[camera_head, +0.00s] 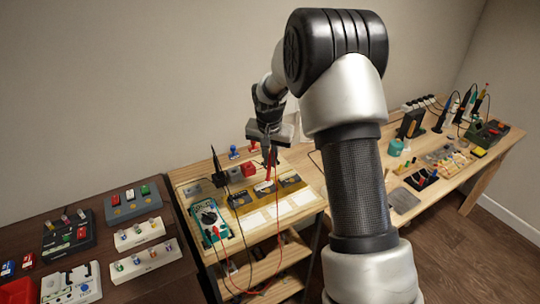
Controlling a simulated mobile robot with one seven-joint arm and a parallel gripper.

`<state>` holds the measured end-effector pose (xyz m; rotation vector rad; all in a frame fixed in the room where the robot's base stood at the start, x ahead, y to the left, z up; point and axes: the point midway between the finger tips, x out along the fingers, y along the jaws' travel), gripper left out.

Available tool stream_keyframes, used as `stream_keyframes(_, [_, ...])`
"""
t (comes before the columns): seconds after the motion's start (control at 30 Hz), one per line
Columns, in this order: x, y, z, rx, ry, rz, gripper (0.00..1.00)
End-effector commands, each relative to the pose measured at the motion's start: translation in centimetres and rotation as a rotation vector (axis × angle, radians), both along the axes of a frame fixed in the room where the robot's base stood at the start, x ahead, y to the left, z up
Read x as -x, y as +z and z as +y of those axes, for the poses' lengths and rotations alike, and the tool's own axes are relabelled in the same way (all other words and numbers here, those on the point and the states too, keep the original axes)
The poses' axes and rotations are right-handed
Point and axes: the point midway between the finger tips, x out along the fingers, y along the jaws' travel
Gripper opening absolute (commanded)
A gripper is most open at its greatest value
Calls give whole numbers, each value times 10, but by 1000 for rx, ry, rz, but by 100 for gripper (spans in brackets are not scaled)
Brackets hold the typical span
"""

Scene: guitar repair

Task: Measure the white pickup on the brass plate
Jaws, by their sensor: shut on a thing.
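My gripper (268,147) is above the back of the wooden bench cart, pointing down. It is shut on what looks like a red probe (269,170), whose lower end is just above or at the middle brass plate (267,193). I cannot tell whether it touches. A small white pickup (262,186) appears on that middle plate, beside the probe's lower end. A teal multimeter (209,220) lies at the cart's front left. A black probe (216,160) stands upright at the back left.
Two more brass plates flank the middle one, with white cards (254,220) in front. A red block (248,169) and a blue knob-like piece (233,152) stand behind. Tables with parts and tools stand left and right.

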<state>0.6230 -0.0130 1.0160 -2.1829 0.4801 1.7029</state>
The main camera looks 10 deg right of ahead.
Motion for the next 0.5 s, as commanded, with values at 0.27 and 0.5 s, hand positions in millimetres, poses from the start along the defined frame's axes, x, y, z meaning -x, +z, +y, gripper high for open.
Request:
stream_keyframes(0.27, [0, -20, 0, -1, 0, 0, 0])
stream_keyframes(0.5, [0, -20, 0, 0, 0, -1, 0])
